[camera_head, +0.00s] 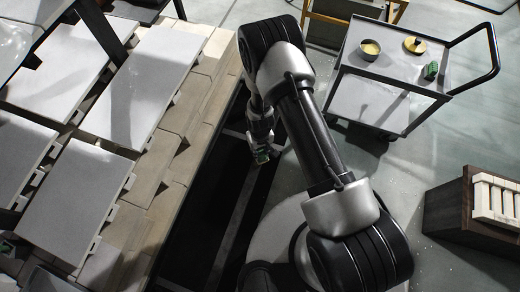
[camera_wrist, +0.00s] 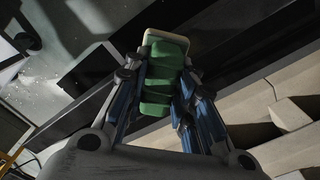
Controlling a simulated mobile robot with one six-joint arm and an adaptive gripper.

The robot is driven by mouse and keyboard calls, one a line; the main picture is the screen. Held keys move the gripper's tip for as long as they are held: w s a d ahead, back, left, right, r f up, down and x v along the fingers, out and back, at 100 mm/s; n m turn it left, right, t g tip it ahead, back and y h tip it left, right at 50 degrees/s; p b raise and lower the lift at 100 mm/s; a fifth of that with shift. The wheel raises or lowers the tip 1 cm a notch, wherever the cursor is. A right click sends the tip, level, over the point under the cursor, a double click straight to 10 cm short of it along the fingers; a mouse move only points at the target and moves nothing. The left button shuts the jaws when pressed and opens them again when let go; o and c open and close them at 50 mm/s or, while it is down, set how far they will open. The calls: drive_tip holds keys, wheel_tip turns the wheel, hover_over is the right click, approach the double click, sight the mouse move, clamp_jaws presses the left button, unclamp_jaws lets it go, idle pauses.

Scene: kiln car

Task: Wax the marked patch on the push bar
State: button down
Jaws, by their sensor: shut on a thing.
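My gripper (camera_head: 262,146) hangs beside the kiln car, over the dark strip along the car's right side. In the wrist view my gripper (camera_wrist: 163,78) is shut on a green block (camera_wrist: 160,95) with a pale cream layer at its far end. The block also shows as a small green patch (camera_head: 262,157) below the gripper in the head view. I see no clearly marked patch.
The kiln car bears several pale slabs (camera_head: 135,88) on blocks. A grey trolley (camera_head: 375,98) at upper right, with a black handle (camera_head: 491,50), carries a tin of yellowish stuff (camera_head: 370,49), a yellow round piece (camera_head: 415,45) and another green block (camera_head: 430,70). A dark crate (camera_head: 455,212) stands at right.

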drive_tip(key=shift+w+d+b, duration=0.3)
drive_tip(key=shift+w+b, duration=0.1)
drive_tip(key=shift+w, duration=0.4)
drive_tip(key=shift+w+d+b, duration=0.25)
drive_tip(key=shift+w+b, duration=0.15)
drive_tip(key=shift+w, duration=0.4)
drive_tip(key=shift+w+d+b, duration=0.3)
drive_tip(key=shift+w+b, duration=0.1)
drive_tip(key=shift+w, duration=0.4)
drive_tip(key=shift+w, duration=0.1)
drive_tip(key=shift+w+d+f+b, duration=0.1)
drive_tip(key=shift+w+d+b, duration=0.25)
drive_tip(key=shift+w+b, duration=0.35)
drive_tip(key=shift+w+d+b, duration=0.3)
drive_tip(key=shift+w+b, duration=0.1)
drive_tip(key=shift+w, duration=0.6)
drive_tip(key=shift+w+d, duration=0.25)
drive_tip(key=shift+w, duration=0.3)
drive_tip(key=shift+w+d, duration=0.2)
drive_tip(key=shift+w, duration=0.4)
drive_tip(key=shift+w+d, duration=0.2)
drive_tip(key=shift+w, duration=0.35)
